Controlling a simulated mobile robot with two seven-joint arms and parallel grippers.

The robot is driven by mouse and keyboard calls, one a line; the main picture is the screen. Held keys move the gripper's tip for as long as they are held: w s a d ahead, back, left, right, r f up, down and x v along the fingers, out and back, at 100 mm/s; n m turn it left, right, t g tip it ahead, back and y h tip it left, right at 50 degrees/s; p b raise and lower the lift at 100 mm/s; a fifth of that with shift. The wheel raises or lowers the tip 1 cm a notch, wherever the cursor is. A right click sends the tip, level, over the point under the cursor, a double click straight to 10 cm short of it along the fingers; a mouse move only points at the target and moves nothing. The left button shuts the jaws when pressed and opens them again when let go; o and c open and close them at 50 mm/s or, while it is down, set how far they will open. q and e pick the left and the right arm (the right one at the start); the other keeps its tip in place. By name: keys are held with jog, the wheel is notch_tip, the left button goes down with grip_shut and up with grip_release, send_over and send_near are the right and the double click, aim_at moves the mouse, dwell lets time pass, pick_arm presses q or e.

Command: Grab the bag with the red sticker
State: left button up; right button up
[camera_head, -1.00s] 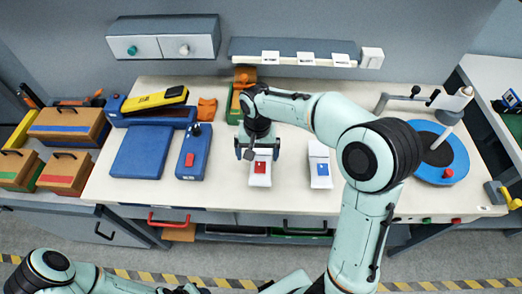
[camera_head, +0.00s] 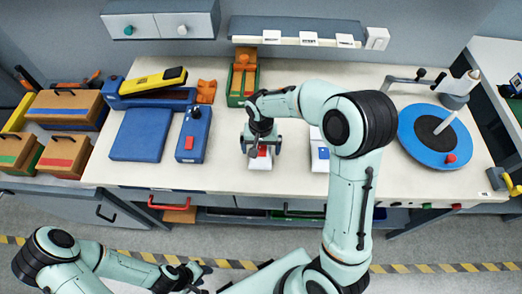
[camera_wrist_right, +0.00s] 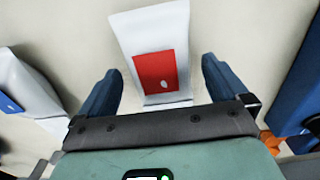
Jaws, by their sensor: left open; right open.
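The white bag with the red sticker (camera_head: 258,162) lies on the white worktable (camera_head: 225,178), partly hidden by my right gripper (camera_head: 261,148). In the right wrist view, the bag (camera_wrist_right: 150,30) shows with its red sticker and lies ahead of and between the fingers of my right gripper (camera_wrist_right: 160,88). That gripper is open and empty, with no visible contact. A second white bag with a blue sticker (camera_head: 319,158) lies to the right, partly behind my right arm. My left gripper (camera_head: 198,275) is open and low in front of the table, away from both bags.
A blue box with a red switch (camera_head: 193,135) and a flat blue plate (camera_head: 140,135) stand left of the bags. A blue turntable (camera_head: 412,130) is at the right. Bare table lies around the red-sticker bag.

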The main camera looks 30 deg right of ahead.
notch_tip(320, 180, down, 2)
jog(key=shift+w+f, duration=0.1)
jog(key=c, duration=1.1)
